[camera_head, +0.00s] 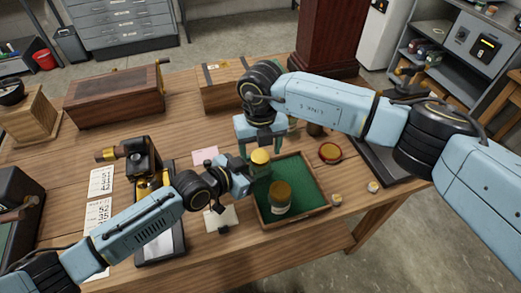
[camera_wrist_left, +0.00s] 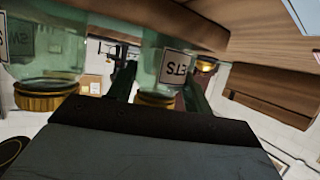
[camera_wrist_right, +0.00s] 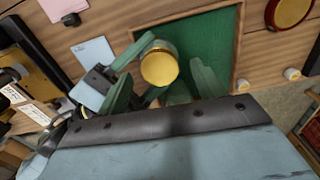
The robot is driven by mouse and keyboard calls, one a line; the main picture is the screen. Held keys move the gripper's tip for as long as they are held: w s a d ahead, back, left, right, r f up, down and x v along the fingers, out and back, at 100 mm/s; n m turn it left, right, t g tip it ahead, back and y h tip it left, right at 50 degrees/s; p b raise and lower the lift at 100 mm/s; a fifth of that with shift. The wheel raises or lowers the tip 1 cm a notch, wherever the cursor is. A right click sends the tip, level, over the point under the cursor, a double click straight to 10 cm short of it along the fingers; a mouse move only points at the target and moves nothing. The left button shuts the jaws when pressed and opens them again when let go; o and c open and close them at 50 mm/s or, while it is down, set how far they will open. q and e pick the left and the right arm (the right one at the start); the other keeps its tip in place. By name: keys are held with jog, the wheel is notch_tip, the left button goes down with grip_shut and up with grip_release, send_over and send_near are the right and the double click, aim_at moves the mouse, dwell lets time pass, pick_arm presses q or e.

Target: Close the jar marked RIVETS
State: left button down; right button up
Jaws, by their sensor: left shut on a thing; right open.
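The held jar has a gold lid (camera_head: 260,157) on top. In the left wrist view its clear glass (camera_wrist_left: 150,60) and an upside-down label (camera_wrist_left: 176,66) ending in "ETS" show. My left gripper (camera_head: 252,172) is shut on this jar over the tray's left side. My right gripper (camera_head: 263,146) is open just above, and its fingers flank the gold lid in the right wrist view (camera_wrist_right: 160,62). I cannot tell how tightly the lid sits.
A red-and-gold round object (camera_head: 330,152) lies right of the tray, near small pale knobs (camera_head: 373,186). A brass-and-black device (camera_head: 145,160), paper cards (camera_head: 101,181) and wooden boxes (camera_head: 115,97) stand left and behind. Bare table shows in front of the wooden box.

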notch_tip(320, 180, up, 11)
dwell(0.3)
pick_arm(q)
jog(key=c, duration=0.5)
grip_release()
jog(key=p+v, duration=0.1)
jog(key=v, duration=1.2)
jog(key=shift+s+a, duration=0.1)
jog(key=shift+s, duration=0.1)
pick_arm(e)
jog(key=shift+r, duration=0.6)
